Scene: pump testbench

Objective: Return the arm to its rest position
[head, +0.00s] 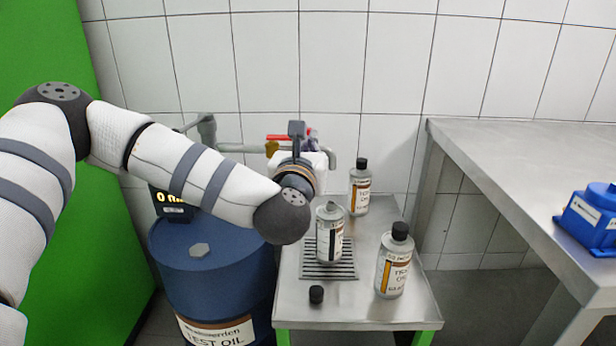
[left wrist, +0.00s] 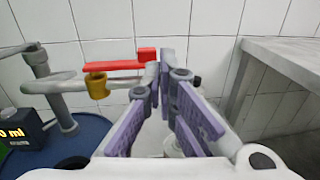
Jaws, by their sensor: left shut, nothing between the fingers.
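My left arm comes in from the left and reaches over the blue drum to above the back of the small steel table. My left gripper, in the left wrist view (left wrist: 160,72), is shut and empty, its purple-padded fingers meeting at the tips. In the head view its fingers are mostly hidden behind my wrist. The gripper is close to the red valve handle (left wrist: 115,65) on the grey pipe; I cannot tell whether they touch. An uncapped test oil bottle (head: 330,240) stands upright on the drain grate (head: 343,271), below and in front of my wrist. My right gripper does not show.
Two capped bottles stand on the small table, one at the back (head: 360,190) and one at front right (head: 393,266). A loose black cap (head: 316,295) lies at the front. The blue drum (head: 212,262) is left. A steel bench (head: 520,160) with a blue device (head: 590,218) is right.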

